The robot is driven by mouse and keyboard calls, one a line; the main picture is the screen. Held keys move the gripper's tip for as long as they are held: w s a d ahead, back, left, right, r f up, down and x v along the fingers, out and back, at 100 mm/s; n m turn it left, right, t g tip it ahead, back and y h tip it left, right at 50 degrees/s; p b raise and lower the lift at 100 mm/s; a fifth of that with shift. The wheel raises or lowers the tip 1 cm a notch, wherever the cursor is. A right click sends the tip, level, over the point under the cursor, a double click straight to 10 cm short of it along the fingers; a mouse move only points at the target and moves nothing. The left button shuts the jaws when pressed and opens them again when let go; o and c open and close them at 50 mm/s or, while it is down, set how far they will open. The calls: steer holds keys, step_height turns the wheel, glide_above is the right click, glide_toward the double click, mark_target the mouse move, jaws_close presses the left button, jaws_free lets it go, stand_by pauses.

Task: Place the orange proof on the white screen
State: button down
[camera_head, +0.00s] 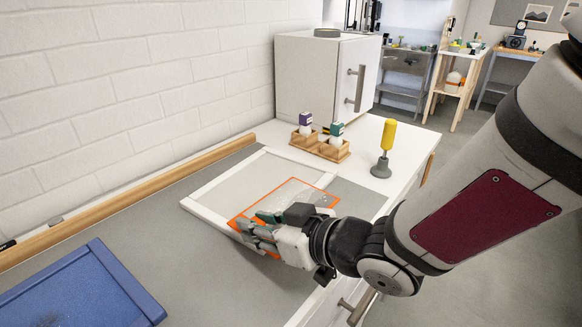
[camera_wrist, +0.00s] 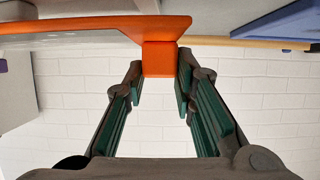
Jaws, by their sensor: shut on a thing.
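The orange proof (camera_head: 298,193) is a clear sheet with a thin orange border. My gripper (camera_head: 262,222) is shut on its near edge and holds it over the white screen (camera_head: 222,176). That screen is a white rectangular frame around a grey panel, lying on the grey bench top. In the wrist view, the green-padded fingers of my gripper (camera_wrist: 161,62) pinch an orange tab of the proof (camera_wrist: 95,27). My gripper and arm hide the screen's near right part. I cannot tell whether the proof touches the screen.
A blue-framed screen (camera_head: 128,287) lies at the lower left. Wooden holders with small bottles (camera_head: 320,146), a yellow-handled tool (camera_head: 388,138) and a white cabinet (camera_head: 315,80) stand behind the white screen. A wooden rail (camera_head: 125,205) runs along the brick wall.

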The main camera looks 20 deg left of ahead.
mark_target(277, 208)
steer(key=w+a, duration=0.3)
steer(key=w, duration=0.1)
steer(key=w+a+f, duration=0.1)
steer(key=w+a, duration=0.2)
steer(key=w, duration=0.1)
steer(key=w+a, duration=0.4)
steer(key=shift+w+a+f+b, duration=0.1)
steer(key=shift+w+f+b, duration=0.1)
steer(key=shift+w+b, duration=0.15)
steer(key=shift+f, duration=1.75)
steer(key=shift+f+b, duration=0.1)
steer(key=shift+b, duration=0.2)
steer(key=c, duration=1.3)
jaws_free()
steer(key=shift+f, duration=0.1)
steer(key=shift+r, duration=0.25)
steer(key=p+v, duration=0.1)
steer(key=v, duration=1.1)
steer(key=shift+p, duration=0.3)
